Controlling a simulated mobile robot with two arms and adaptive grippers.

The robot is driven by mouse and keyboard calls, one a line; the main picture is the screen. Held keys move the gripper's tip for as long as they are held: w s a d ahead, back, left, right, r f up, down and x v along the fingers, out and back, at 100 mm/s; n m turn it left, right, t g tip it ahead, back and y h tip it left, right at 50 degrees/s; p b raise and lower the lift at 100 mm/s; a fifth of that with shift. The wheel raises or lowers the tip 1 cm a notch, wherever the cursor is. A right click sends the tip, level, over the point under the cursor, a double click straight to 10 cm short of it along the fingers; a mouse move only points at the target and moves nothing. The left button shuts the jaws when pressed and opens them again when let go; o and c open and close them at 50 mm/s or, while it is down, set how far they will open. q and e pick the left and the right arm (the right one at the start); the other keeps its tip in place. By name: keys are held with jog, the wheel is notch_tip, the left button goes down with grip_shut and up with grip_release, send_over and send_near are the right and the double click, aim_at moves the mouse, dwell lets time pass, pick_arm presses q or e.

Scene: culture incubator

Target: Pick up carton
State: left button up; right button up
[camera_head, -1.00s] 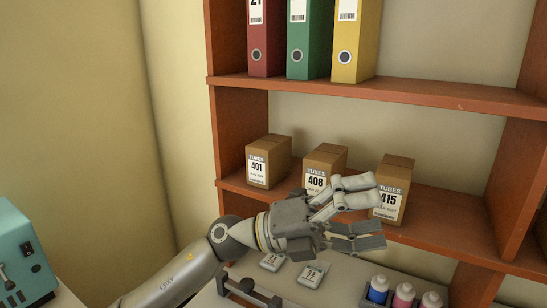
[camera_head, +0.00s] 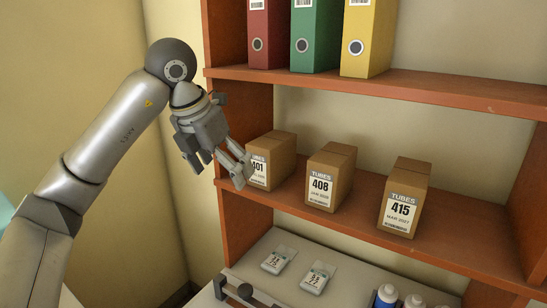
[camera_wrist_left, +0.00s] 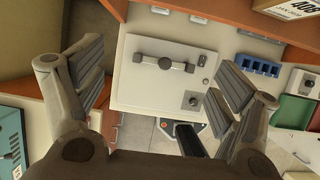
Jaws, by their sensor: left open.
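Three brown cartons labelled TUBES stand upright in a row on the middle shelf in the head view: carton 401 (camera_head: 277,160) at the left, carton 408 (camera_head: 332,176) in the middle, carton 415 (camera_head: 405,197) at the right. My left gripper (camera_head: 222,176) is open and empty, pointing down just left of carton 401. One finger overlaps the left part of that carton's label; I cannot tell whether it touches. In the left wrist view my open fingers (camera_wrist_left: 160,90) spread wide with no carton between them. Part of carton 408 (camera_wrist_left: 290,12) shows at the top right there. My right gripper is not in view.
The wooden shelf (camera_head: 460,238) has free room right of carton 415. Red, green and yellow binders (camera_head: 368,40) stand on the shelf above. Below are a white cabinet top (camera_head: 330,250) with two small labelled devices and capped bottles (camera_head: 387,296). The shelf's left side panel (camera_head: 248,222) is close to my gripper.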

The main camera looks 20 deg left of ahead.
aim_at(261, 164)
pick_arm(q)
jog(key=w+p, duration=0.1)
jog(key=w, duration=0.2)
jog(key=w+d+p, duration=0.1)
jog(key=w+p, duration=0.1)
jog(key=w, duration=0.2)
jog(key=w+p, duration=0.2)
jog(key=w, duration=0.2)
jog(key=shift+d, duration=0.4)
jog(key=p+x, duration=0.2)
jog(key=x, duration=0.2)
jog(key=shift+w+f, duration=0.1)
jog(key=shift+f, duration=0.05)
jog(key=shift+w+f, duration=0.15)
jog(key=shift+f, duration=0.25)
jog(key=shift+r, duration=0.1)
jog(key=c, duration=1.1)
